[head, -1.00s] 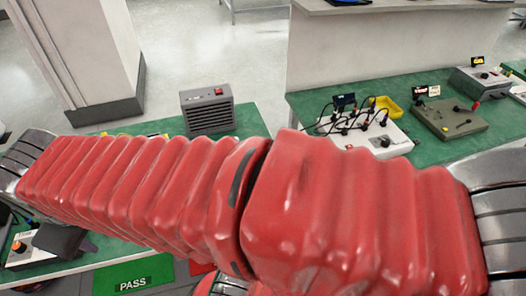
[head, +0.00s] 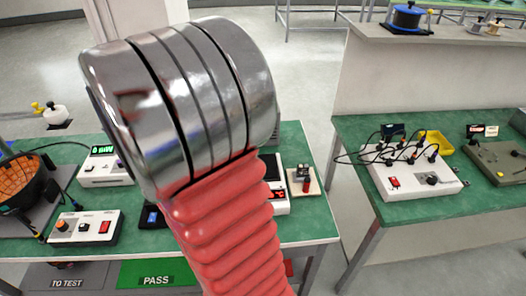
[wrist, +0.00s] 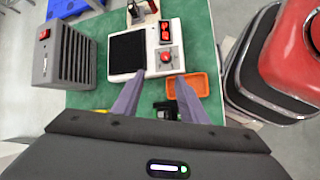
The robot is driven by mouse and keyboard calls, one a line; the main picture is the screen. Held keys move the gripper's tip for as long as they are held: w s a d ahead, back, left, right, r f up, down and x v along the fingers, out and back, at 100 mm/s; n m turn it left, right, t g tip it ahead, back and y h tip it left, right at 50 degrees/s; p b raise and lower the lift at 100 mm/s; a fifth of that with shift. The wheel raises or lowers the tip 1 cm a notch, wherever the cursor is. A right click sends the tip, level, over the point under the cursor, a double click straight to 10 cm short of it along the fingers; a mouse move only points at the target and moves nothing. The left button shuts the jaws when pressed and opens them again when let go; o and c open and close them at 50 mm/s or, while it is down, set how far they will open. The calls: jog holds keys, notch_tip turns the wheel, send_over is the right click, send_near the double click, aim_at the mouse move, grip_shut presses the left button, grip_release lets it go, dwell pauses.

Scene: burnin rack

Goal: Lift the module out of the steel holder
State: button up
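My gripper (wrist: 161,76) shows in the wrist view with its two grey fingers apart and nothing visibly held between the tips. It is above the green bench, near a white device with a black plate (wrist: 128,53) and an orange tray (wrist: 200,86). A small dark object (wrist: 165,109) shows partly between the fingers, too hidden to name. I cannot pick out the module or the steel holder with certainty in either view. In the head view my red arm and its metal joint cover the middle of the bench, and my gripper is not visible.
A grey heater-like box (wrist: 63,54) stands left of the gripper in the wrist view. In the head view, a small light plate with parts (head: 313,187) lies by the bench's right edge. A wired white box (head: 410,182) sits on the right bench. Floor shows between the benches.

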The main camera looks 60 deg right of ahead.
jog(key=s+d+f+n+g, duration=0.1)
jog(key=s+d+f+g, duration=0.1)
jog(key=d, duration=0.3)
jog(key=s+d+f+g, duration=0.1)
jog(key=d+f+g, duration=0.15)
jog(key=d, duration=0.25)
jog(key=n+g+h, duration=0.1)
jog(key=n+g, duration=0.1)
jog(key=g, duration=0.1)
send_near(300, 166)
jog(key=v, duration=0.3)
jog(key=shift+s+a+t, duration=0.15)
jog(key=shift+t, duration=0.1)
jog(key=shift+x, duration=4.25)
jog(key=shift+r, duration=0.1)
jog(key=shift+x, duration=2.7)
jog(key=shift+r, duration=0.15)
jog(key=shift+c, duration=0.3)
